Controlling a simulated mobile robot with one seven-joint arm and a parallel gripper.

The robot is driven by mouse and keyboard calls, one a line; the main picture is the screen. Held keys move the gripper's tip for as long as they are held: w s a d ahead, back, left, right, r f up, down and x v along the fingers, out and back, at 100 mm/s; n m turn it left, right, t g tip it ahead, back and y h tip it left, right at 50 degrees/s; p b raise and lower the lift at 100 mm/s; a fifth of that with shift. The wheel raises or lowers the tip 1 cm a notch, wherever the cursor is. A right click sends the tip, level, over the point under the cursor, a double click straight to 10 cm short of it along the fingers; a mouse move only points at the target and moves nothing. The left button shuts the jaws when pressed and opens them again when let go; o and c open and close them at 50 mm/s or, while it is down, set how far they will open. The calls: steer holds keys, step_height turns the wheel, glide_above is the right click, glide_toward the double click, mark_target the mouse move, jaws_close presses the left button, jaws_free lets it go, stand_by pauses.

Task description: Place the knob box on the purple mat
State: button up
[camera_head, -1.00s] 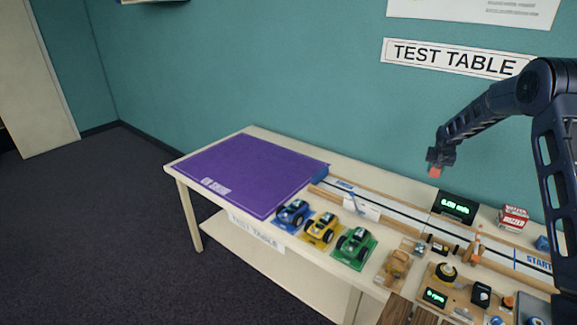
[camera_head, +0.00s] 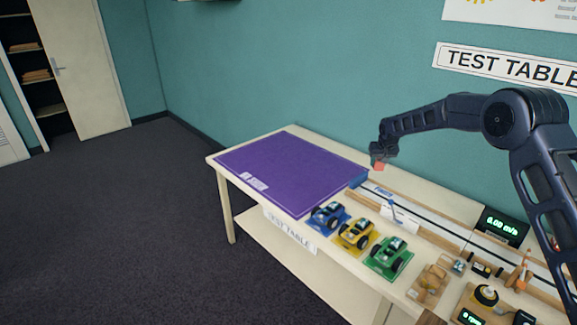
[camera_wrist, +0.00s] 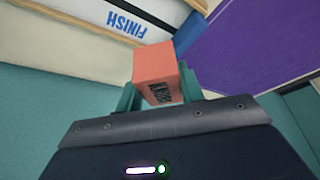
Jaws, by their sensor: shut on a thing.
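The purple mat (camera_head: 292,172) lies flat on the left part of the table, with pale lettering at its front left corner. My gripper (camera_head: 379,158) is above the table's back edge, to the right of the mat. It is shut on a small orange-red box (camera_head: 378,166). In the wrist view the box (camera_wrist: 158,72) sits between the green fingertips of my gripper (camera_wrist: 160,97), with dark lettering on one side. The mat (camera_wrist: 245,40) shows to the upper right there. The box is held above the table, apart from the mat.
Blue (camera_head: 328,215), yellow (camera_head: 357,233) and green (camera_head: 390,257) toy cars stand along the front edge. A track (camera_head: 440,222) with a FINISH marking (camera_wrist: 127,25) runs right from the mat. The mat's surface is bare apart from its lettering.

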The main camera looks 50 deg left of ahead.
steer(key=s+a+r+n, duration=0.1)
steer(key=s+a+n, duration=0.1)
steer(key=s+a, duration=0.9)
steer(key=n+g, duration=0.2)
steer(key=n, duration=0.1)
glide_above(299, 206)
steer(key=d, duration=0.2)
steer(key=shift+y, duration=0.5)
steer(key=f, duration=1.8)
steer(key=shift+s+a+f, duration=0.25)
steer(key=shift+s+f, duration=0.05)
steer(key=shift+f, duration=0.1)
steer(key=shift+f, duration=0.1)
steer(key=o, duration=1)
steer(key=v, duration=1.2)
